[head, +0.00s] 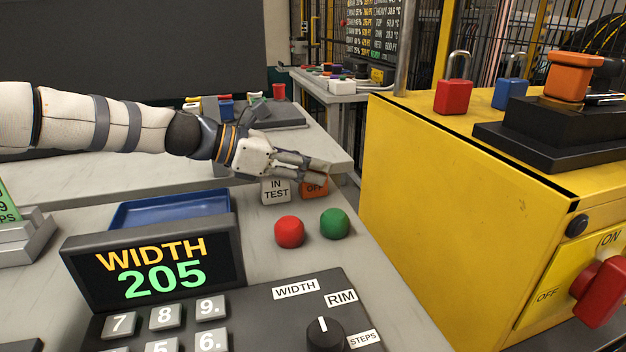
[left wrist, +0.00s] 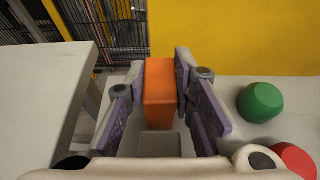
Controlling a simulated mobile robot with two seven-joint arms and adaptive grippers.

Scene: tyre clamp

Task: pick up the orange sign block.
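The orange sign block (head: 314,189), lettered "OFF", stands on the grey bench beside the white "IN TEST" block (head: 276,191). My left gripper (head: 318,172) reaches over from the left and covers its upper part in the head view. In the left wrist view the orange block (left wrist: 160,92) lies between the two parted fingers of my left gripper (left wrist: 160,82). The right finger is very close to it; a narrow gap shows at the left finger. The white block (left wrist: 160,144) is nearer the palm. My right gripper is not in view.
A red knob (head: 289,232) and a green knob (head: 335,223) stand just in front of the blocks. A yellow cabinet (head: 440,190) rises to the right. A blue tray (head: 170,208) and the "WIDTH 205" display (head: 153,265) are at the front left.

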